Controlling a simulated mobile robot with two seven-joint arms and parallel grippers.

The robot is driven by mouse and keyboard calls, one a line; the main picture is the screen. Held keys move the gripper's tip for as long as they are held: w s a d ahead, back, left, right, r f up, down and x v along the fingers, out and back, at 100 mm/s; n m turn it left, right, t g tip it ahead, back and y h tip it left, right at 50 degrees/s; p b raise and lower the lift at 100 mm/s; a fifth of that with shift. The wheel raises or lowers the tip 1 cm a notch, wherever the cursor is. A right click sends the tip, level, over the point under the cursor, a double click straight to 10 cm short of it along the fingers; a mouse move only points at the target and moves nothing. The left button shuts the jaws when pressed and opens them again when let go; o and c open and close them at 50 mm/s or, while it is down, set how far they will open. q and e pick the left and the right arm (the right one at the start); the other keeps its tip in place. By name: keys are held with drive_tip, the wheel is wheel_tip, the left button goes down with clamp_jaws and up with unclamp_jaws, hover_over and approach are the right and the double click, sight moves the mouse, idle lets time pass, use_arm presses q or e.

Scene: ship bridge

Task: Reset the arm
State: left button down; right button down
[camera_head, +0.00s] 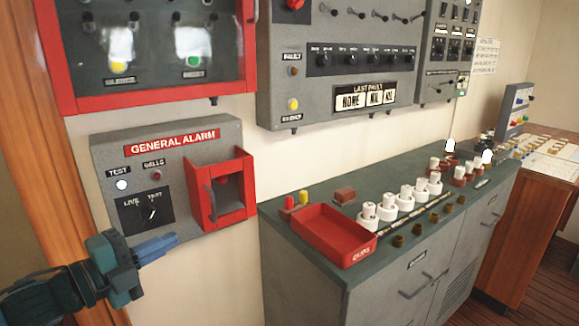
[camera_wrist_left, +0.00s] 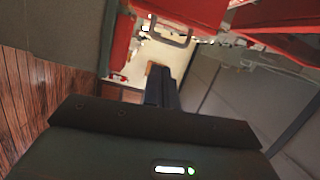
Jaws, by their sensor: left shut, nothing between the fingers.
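My left gripper (camera_head: 157,248) comes in from the lower left in the head view. Its blue fingers are shut with nothing between them. It is just below and in front of the grey general alarm box (camera_head: 140,152) on the wall. In the left wrist view the shut fingers (camera_wrist_left: 160,88) point away from the camera, with red parts beyond them. The alarm box has a live/test rotary switch (camera_head: 152,213) and a red open-fronted housing (camera_head: 220,188) with a handle. My right gripper is not in view.
A grey cabinet (camera_head: 310,280) stands to the right, with a red tray (camera_head: 333,236) and several white cylinders (camera_head: 388,205) on top. Grey panels (camera_head: 340,92) and a red-framed panel (camera_head: 160,97) hang on the wall above. A wooden desk (camera_head: 535,200) stands at far right.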

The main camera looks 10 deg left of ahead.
use_arm(q)
drive_tip(key=s+d+f+n+y+p, duration=0.1)
drive_tip(key=s+f+n+y, duration=0.15)
drive_tip(key=f+n, duration=0.45)
drive_tip(key=s+d+f+n+y+p, duration=0.1)
drive_tip(key=s+f+n+y+p, duration=0.2)
drive_tip(key=f, duration=0.6)
drive_tip(key=s+d+f+n+g, duration=0.4)
drive_tip(key=s+d+f+n, duration=0.6)
drive_tip(key=s+f, duration=0.1)
drive_tip(key=shift+d+n+y+p, duration=0.3)
drive_tip(key=shift+n+y+p, duration=0.1)
drive_tip(key=shift+y+p, duration=0.05)
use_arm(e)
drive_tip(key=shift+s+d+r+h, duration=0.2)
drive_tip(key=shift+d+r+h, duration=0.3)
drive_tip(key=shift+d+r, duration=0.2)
use_arm(q)
drive_tip(key=shift+f, duration=0.1)
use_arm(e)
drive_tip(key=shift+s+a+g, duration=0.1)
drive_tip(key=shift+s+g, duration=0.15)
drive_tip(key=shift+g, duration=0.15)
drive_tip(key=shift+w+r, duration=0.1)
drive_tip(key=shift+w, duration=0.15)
